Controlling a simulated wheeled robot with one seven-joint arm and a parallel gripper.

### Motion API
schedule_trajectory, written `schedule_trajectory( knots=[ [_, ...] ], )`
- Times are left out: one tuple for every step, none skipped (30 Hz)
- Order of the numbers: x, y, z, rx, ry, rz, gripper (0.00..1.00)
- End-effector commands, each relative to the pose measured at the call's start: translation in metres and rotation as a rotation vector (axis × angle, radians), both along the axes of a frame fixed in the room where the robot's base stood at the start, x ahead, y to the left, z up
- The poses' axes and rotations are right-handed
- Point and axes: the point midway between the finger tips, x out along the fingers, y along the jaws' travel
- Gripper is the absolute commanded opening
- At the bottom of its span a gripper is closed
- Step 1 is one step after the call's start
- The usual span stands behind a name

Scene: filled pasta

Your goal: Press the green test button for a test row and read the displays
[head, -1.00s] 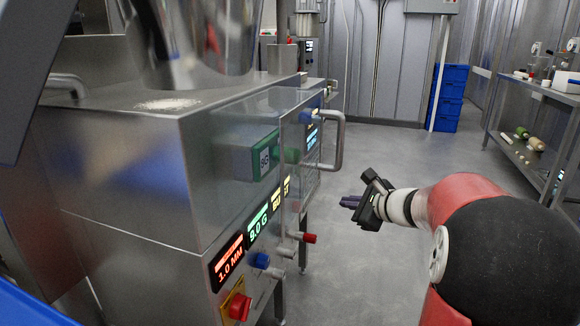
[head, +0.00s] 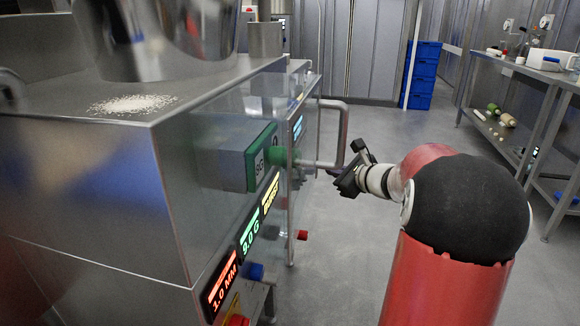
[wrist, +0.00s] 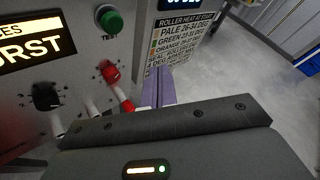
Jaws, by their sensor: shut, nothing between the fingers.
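The green test button (wrist: 110,20), labelled TEST, is at the top of the machine's front panel in the wrist view. My gripper (wrist: 160,88) is shut and empty, its purple fingers below and right of the button and apart from it. In the head view my gripper (head: 345,182) is at the right of the machine front, near the bar handle. The head view shows a red display (head: 222,288) reading 1.0 MM, a green display (head: 250,234) reading what looks like 9.0 G, and a yellow display (head: 271,192). The yellow one in the wrist view (wrist: 36,42) ends in "RST".
A red knob (wrist: 110,72) and a black knob (wrist: 46,97) sit below the button. A placard (wrist: 182,48) lists roller heat by colour. A bar handle (head: 343,130) juts from the machine. A green 9G plate (head: 261,158) is on its front.

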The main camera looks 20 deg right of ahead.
Motion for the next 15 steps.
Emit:
schedule_trajectory(
  knots=[
    [0.003, 0.005, 0.000, 0.000, -0.001, 0.003, 0.00],
    [0.005, 0.008, 0.000, 0.000, 0.000, 0.002, 0.00],
    [0.008, 0.013, -0.001, -0.001, 0.000, 0.004, 0.00],
    [0.010, 0.017, -0.001, -0.001, 0.000, 0.005, 0.00],
    [0.013, 0.021, -0.001, -0.001, 0.000, 0.005, 0.00],
    [0.016, 0.025, -0.001, 0.000, 0.000, 0.003, 0.00],
    [0.019, 0.029, -0.001, 0.000, 0.000, 0.004, 0.00],
    [0.021, 0.032, -0.001, -0.001, 0.000, 0.004, 0.00],
    [0.024, 0.037, -0.001, -0.001, 0.000, 0.005, 0.00],
    [0.027, 0.041, -0.001, -0.001, 0.000, 0.005, 0.00],
    [0.029, 0.044, 0.000, 0.000, 0.000, 0.003, 0.00],
    [0.032, 0.048, -0.001, 0.000, 0.000, 0.003, 0.00],
    [0.034, 0.051, -0.002, -0.001, -0.001, 0.004, 0.00],
    [0.036, 0.054, -0.002, -0.002, 0.000, 0.004, 0.00],
    [0.038, 0.057, -0.002, -0.002, 0.000, 0.004, 0.00]
  ],
)
